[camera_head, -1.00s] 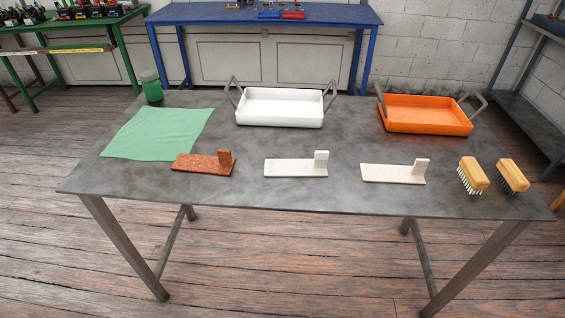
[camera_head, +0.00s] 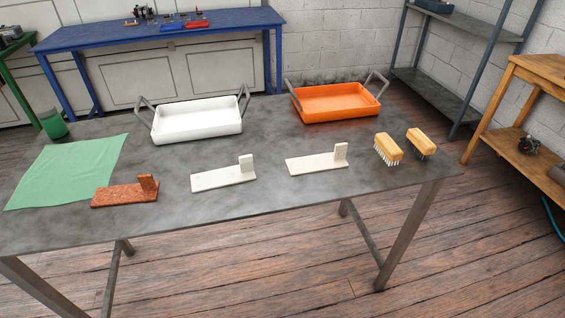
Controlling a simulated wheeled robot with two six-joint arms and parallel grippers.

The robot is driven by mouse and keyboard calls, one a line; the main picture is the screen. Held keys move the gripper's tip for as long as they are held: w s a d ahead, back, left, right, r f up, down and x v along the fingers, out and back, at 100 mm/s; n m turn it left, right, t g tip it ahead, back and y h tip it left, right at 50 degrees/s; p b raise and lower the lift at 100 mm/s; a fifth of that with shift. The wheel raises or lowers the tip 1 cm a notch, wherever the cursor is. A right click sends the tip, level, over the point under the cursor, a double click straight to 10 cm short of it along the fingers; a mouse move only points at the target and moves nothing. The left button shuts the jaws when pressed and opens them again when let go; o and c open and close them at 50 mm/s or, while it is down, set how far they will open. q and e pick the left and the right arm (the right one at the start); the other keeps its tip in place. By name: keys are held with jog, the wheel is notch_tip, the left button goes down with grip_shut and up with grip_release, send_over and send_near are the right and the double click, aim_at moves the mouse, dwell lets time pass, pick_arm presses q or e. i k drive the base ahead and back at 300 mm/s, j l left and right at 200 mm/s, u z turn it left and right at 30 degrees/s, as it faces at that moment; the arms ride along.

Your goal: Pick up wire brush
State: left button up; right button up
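Two brushes with yellow wooden backs lie side by side, bristles down, at the right end of the grey metal table (camera_head: 250,199). The left brush (camera_head: 388,148) has white bristles. The right brush (camera_head: 421,142) has dark bristles and looks like the wire brush. The two brushes are close together with a narrow gap between them. Neither of my grippers shows in the head view, so whether they are open or shut is hidden.
A white tray (camera_head: 198,131) and an orange tray (camera_head: 338,113), both with handles, stand at the table's back. A rusty bracket (camera_head: 124,194) and two pale brackets (camera_head: 222,179) (camera_head: 316,164) lie along the front. A green cloth (camera_head: 66,172) and green jar (camera_head: 53,124) are left. A wooden shelf (camera_head: 530,140) stands right.

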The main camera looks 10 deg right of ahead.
aim_at(425, 146)
jog(key=z, duration=1.35)
jog(key=u, duration=1.55)
jog(key=i+j+z, duration=0.1)
jog(key=j, duration=0.25)
jog(key=i+j+z, duration=0.1)
jog(key=i+j, duration=0.15)
jog(key=i+j+z, duration=0.1)
jog(key=j, duration=0.4)
jog(key=i+j+z, duration=0.1)
jog(key=j, duration=0.3)
jog(key=i+l+z, duration=0.1)
jog(key=z, duration=1.45)
